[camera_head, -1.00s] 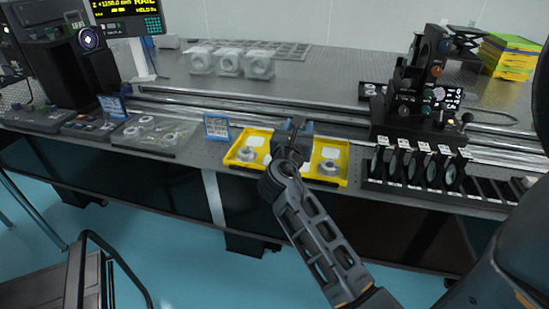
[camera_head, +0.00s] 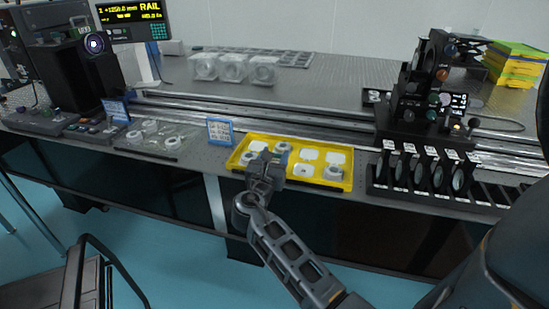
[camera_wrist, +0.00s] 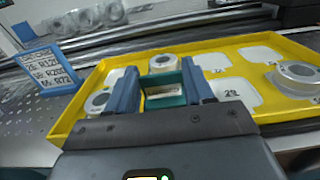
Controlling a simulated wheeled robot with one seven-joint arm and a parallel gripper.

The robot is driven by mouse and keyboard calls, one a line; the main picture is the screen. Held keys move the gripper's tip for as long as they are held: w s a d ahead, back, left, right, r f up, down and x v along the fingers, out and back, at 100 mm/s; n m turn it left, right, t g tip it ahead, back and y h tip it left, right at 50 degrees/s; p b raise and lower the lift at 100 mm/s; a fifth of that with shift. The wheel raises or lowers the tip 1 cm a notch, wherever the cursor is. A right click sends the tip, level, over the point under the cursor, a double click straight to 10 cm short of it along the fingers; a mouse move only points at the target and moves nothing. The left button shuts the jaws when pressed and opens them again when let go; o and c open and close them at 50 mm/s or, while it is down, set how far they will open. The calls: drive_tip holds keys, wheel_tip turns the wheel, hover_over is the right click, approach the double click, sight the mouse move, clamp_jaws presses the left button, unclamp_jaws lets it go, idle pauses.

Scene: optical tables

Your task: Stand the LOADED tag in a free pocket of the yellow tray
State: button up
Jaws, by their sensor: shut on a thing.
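The yellow tray (camera_head: 348,180) lies on the front of the optical table and fills much of the wrist view (camera_wrist: 290,42). Metal rings sit in its pockets at the left (camera_wrist: 97,103), back middle (camera_wrist: 163,63) and right (camera_wrist: 298,75). Pockets with bare white labels show at the back (camera_wrist: 260,53) and front middle (camera_wrist: 236,93). My gripper (camera_wrist: 160,68) is over the tray's left part, also seen in the head view (camera_head: 267,162). It is shut on a small teal piece with a pale face (camera_wrist: 165,91), apparently the tag. Its lettering is unreadable, and the pocket below it is hidden.
A blue-framed sign (camera_head: 220,131) stands just left of the tray. A clear tray with rings (camera_head: 155,136) is further left. A black rack of upright optics (camera_head: 425,172) stands close on the right. Long rails (camera_head: 290,120) run behind.

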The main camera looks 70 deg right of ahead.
drive_tip(key=shift+f, duration=0.1)
drive_tip(key=o, duration=1)
drive_tip(key=shift+a, duration=0.2)
drive_tip(key=s+a, duration=0.1)
drive_tip(key=a, duration=1)
drive_tip(key=shift+a, duration=0.35)
